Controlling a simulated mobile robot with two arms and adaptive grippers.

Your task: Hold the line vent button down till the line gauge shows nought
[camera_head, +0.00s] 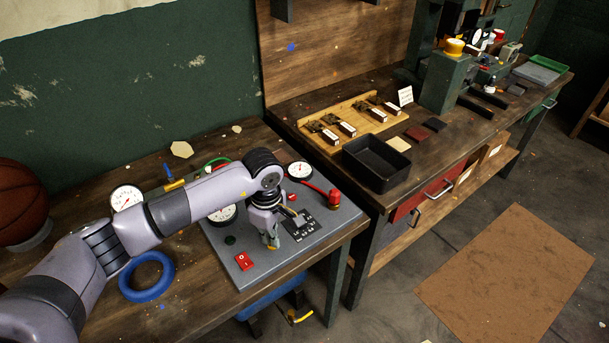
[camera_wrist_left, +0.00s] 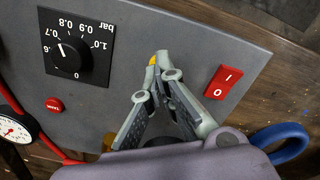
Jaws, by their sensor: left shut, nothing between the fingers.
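My left gripper (camera_head: 271,245) is shut and empty, its tips low over the grey control panel (camera_head: 262,271). In the left wrist view the gripper (camera_wrist_left: 155,62) points between the black dial marked in bar (camera_wrist_left: 72,50) and the red rocker switch (camera_wrist_left: 222,82). A white gauge (camera_head: 299,170) stands at the panel's back, and another (camera_head: 222,216) is partly behind my arm. Their readings and which is the line gauge are too small to tell. My right gripper is out of view.
A third gauge (camera_head: 127,198), a blue ring (camera_head: 147,277) and a basketball (camera_head: 20,203) are on the left. A red fitting (camera_head: 334,199) with a red hose stands at the panel's right. A black tray (camera_head: 377,164) sits on the neighbouring bench.

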